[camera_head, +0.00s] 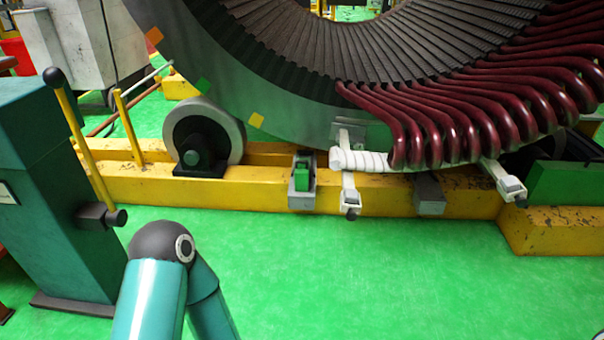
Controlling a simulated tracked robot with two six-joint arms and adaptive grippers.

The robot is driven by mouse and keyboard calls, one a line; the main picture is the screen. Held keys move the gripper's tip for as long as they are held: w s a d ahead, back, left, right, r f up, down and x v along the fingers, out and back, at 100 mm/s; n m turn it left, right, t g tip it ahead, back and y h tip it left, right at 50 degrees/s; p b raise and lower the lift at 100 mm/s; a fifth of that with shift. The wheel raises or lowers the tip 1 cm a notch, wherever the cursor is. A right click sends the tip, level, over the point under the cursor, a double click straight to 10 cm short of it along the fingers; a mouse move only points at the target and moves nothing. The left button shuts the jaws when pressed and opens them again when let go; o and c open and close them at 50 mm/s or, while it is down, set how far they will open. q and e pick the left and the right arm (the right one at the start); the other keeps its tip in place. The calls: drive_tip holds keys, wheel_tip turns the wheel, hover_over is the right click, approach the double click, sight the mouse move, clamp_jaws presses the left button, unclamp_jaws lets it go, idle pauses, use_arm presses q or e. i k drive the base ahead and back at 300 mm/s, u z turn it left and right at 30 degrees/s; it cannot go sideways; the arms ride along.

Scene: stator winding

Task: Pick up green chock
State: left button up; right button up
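A small green chock (302,176) sits in a grey metal holder (302,202) on the front of the yellow beam, below the stator ring. It stands left of the white wrapped bar. A teal arm link of mine with a dark round joint rises from the bottom edge, left of the middle. It is apart from the chock, with green floor between them. Neither of my grippers shows in the view, so nothing can be seen in their grasp.
The large stator (290,95) with dark red coils (470,115) stands above the yellow beam (245,190). A grey roller (203,130) supports it at left. A teal cabinet (45,190) with a yellow lever stands far left. The green floor (380,280) in front is clear.

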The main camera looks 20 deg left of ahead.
sight(302, 165)
drive_tip(key=z, duration=0.05)
drive_tip(key=i, duration=1)
drive_tip(key=u, duration=0.05)
